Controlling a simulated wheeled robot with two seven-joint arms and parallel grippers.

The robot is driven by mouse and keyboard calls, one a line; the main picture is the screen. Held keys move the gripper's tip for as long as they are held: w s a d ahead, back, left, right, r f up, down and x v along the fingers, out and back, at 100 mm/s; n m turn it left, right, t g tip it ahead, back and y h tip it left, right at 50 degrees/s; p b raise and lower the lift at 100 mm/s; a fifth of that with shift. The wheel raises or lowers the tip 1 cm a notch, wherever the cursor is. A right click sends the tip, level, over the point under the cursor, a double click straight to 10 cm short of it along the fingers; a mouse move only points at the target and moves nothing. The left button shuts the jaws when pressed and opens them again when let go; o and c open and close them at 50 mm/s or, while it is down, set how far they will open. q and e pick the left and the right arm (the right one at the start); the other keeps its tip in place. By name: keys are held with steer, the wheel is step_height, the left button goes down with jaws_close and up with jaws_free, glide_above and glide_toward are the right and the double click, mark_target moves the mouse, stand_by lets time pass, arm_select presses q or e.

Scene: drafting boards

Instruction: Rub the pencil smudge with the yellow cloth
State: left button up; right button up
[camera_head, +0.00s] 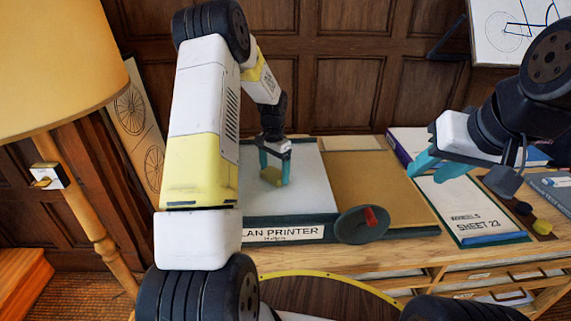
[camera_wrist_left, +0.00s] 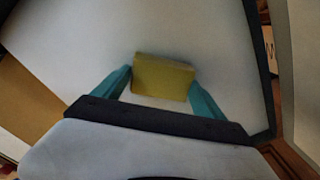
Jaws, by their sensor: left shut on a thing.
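The yellow cloth (camera_head: 271,175) looks like a small folded block. My left gripper (camera_head: 274,178) is shut on it, at the white sheet of the board labelled "PLAN PRINTER" (camera_head: 310,190). In the left wrist view the cloth (camera_wrist_left: 163,77) sits between the teal fingers of my left gripper (camera_wrist_left: 162,88), over pale paper. I cannot make out the pencil smudge; the cloth and fingers may hide it. My right gripper (camera_head: 424,164) hangs at the right above the "SHEET 23" board (camera_head: 462,205); its opening cannot be told.
A tan board (camera_head: 372,190) lies to the right of the white one. A dark round dish (camera_head: 355,226) with a red piece (camera_head: 370,217) stands near the front edge. A lamp (camera_head: 60,70) stands at the left. Wood panelling closes the back.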

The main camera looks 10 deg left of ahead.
arm_select(q)
steer(key=shift+w+a+r, duration=0.1)
steer(key=shift+w+a, duration=0.1)
steer(key=shift+w, duration=0.5)
steer(key=shift+w+a, duration=0.2)
steer(key=shift+w, duration=0.45)
steer(key=shift+w+a+r, duration=0.1)
steer(key=shift+w+a, duration=0.1)
steer(key=shift+w, duration=0.5)
steer(key=shift+r, duration=2.95)
steer(key=shift+r, duration=0.1)
steer(key=shift+r, duration=1.4)
